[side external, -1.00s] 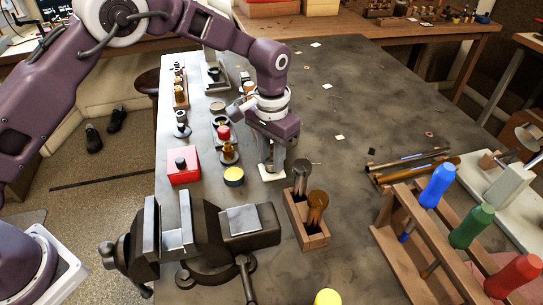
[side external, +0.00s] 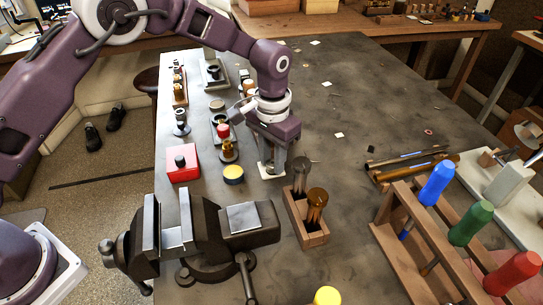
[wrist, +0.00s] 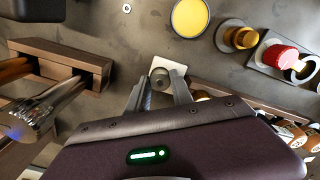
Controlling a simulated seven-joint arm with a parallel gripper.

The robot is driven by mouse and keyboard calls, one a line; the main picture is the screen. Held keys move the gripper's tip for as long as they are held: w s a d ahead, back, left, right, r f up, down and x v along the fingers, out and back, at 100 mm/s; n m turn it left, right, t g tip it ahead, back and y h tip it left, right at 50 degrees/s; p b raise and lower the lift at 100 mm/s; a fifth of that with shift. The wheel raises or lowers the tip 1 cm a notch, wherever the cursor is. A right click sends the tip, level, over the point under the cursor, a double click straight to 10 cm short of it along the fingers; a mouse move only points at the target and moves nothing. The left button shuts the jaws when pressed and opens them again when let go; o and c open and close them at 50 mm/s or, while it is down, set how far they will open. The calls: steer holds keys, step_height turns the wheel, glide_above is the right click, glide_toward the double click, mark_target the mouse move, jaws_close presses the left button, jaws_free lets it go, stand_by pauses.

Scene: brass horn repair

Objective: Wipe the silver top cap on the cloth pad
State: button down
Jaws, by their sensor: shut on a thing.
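The white cloth pad (side external: 264,171) lies on the bench beside the wooden box. It also shows in the wrist view (wrist: 180,71), where the round silver top cap (wrist: 160,74) sits over it. My gripper (side external: 273,163) points down at the pad, and its fingers (wrist: 161,88) are shut on the cap, one on each side. The cap is at or just above the cloth; I cannot tell if they touch. In the side view the fingers hide the cap.
A wooden box (side external: 313,236) with brass and dark valve parts stands close by. A yellow-topped tin (side external: 233,173), a red box (side external: 182,162) and a vise (side external: 208,228) are near. A screwdriver rack (side external: 400,230) stands at right.

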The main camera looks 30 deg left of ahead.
steer(key=shift+w+a, duration=0.7)
steer(key=shift+s+d, duration=0.1)
steer(key=shift+s+d, duration=0.6)
steer(key=shift+w+a, duration=0.7)
steer(key=shift+s+d, duration=0.3)
steer(key=shift+r, duration=2.55)
